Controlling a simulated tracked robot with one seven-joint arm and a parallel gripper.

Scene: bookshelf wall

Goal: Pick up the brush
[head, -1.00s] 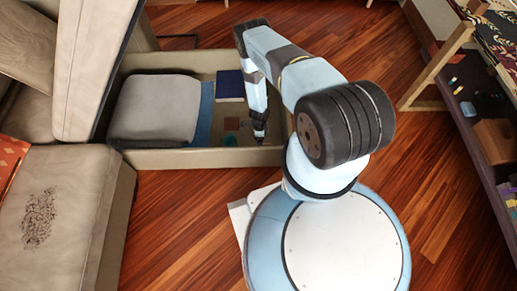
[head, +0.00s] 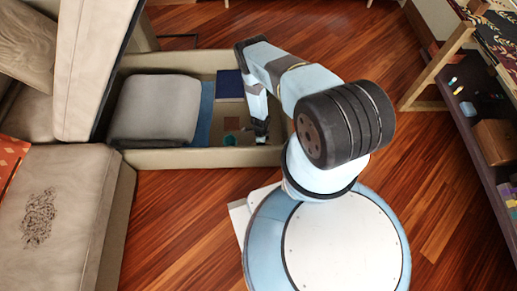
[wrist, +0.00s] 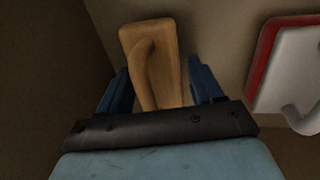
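The brush (wrist: 155,60) is a tan wooden piece with a raised handle, seen in the wrist view at the upper middle. My gripper (wrist: 162,92) has its two blue fingers apart, one on each side of the brush, with a gap visible beside the wood. The lower end of the brush is hidden by the gripper body. In the head view, my gripper (head: 261,132) is down inside the open sofa storage box (head: 190,159), at its right end. I cannot make out the brush there.
A red-and-white object (wrist: 290,65) with a pale handle lies right of the brush. The box also holds a grey cushion (head: 157,108), a dark blue book (head: 230,85), and small brown and teal items. Box walls stand close around my gripper.

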